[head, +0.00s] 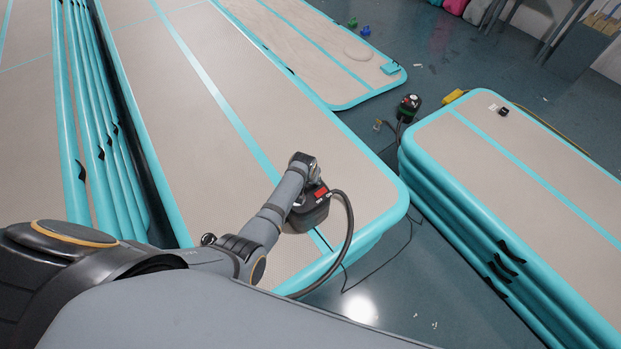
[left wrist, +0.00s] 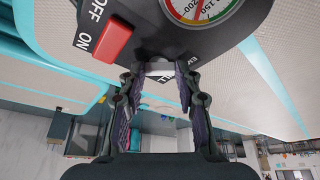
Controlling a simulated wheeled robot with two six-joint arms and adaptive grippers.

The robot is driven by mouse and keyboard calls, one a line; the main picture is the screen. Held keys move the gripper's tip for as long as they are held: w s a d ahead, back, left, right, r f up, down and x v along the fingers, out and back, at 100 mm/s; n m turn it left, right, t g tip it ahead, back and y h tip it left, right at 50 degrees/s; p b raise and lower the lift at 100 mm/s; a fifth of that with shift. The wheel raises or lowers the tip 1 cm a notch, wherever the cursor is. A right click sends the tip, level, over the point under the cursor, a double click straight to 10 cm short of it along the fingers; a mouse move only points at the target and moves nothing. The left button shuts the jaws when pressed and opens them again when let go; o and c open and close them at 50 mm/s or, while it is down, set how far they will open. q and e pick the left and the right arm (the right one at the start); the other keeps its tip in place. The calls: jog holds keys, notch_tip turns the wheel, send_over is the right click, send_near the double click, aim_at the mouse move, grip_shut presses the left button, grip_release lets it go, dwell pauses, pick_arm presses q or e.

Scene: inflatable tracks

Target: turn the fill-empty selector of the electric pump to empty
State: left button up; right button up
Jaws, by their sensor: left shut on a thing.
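The electric pump (head: 308,212) is a dark grey body with a red switch, standing on the beige track near its end. My left arm reaches over it in the head view, and its wrist hides the fingers there. In the left wrist view the pump (left wrist: 150,45) appears upside down at the top, with a red ON/OFF switch (left wrist: 113,41) and a round gauge (left wrist: 203,8). My left gripper (left wrist: 160,75) has its fingertips on either side of the pale selector (left wrist: 159,68) and is shut on it. Lettering beside the selector is partly covered, so its setting is unclear. My right gripper is not in view.
A black hose (head: 348,235) curves from the pump over the track's edge. A stacked track (head: 520,165) stands to the right across a floor gap with cables. Another dark machine (head: 408,106) sits on the floor beyond. Folded tracks (head: 100,150) lie at the left.

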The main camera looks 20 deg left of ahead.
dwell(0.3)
pick_arm(q)
jog(key=o, duration=1.2)
jog(key=shift+c, duration=0.2)
jog(key=v, duration=1.2)
